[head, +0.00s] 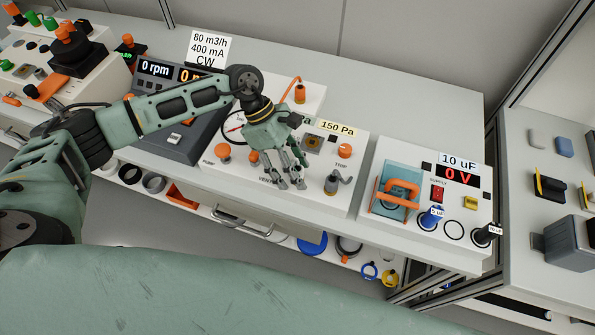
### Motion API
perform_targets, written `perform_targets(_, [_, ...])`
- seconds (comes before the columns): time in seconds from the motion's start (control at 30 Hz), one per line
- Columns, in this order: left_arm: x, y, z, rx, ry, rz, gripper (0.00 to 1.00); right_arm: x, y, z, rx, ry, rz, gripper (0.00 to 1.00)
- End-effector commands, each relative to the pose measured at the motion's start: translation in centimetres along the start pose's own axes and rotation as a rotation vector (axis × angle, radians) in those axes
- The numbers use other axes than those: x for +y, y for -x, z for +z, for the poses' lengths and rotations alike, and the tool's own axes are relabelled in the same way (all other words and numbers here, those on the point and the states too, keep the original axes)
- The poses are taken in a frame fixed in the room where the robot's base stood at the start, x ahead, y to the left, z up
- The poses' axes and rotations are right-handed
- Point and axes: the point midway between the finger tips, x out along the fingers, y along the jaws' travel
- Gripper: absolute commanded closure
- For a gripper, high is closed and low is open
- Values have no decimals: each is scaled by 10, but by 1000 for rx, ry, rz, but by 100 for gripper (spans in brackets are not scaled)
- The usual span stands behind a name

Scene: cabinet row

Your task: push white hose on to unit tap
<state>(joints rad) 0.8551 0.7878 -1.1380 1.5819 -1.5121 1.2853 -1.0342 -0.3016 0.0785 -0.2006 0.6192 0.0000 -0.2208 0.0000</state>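My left gripper (291,182) reaches in from the left and points down over the front of the white pump unit (316,204). Its fingers hide part of the panel, and I cannot tell whether they are open or shut. No white hose can be made out in or near them. A small grey tap-like fitting with a bent lever (334,184) stands on the unit's front right, just right of the fingertips and apart from them. An orange hose (290,83) arches to an orange fitting at the unit's back. My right gripper is not in view.
A white capacitor unit (408,155) with a red 0 V display stands to the right on the bench. A dark rpm unit (190,138) stands to the left. Rings and other parts lie on the shelf below. The back of the bench (420,95) is clear.

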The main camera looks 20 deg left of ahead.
Motion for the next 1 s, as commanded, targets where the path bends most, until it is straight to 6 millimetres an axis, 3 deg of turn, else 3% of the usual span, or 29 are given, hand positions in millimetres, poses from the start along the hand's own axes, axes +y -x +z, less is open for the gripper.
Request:
perform_targets(0.5, [0, 0, 0, 0, 0, 0, 98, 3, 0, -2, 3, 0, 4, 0])
perform_targets(0.83, [0, 3, 2, 0, -1, 0, 98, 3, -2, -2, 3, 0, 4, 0])
perform_targets(1.0, [-2, 17, 10, 0, -4, 2, 98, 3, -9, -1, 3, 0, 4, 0])
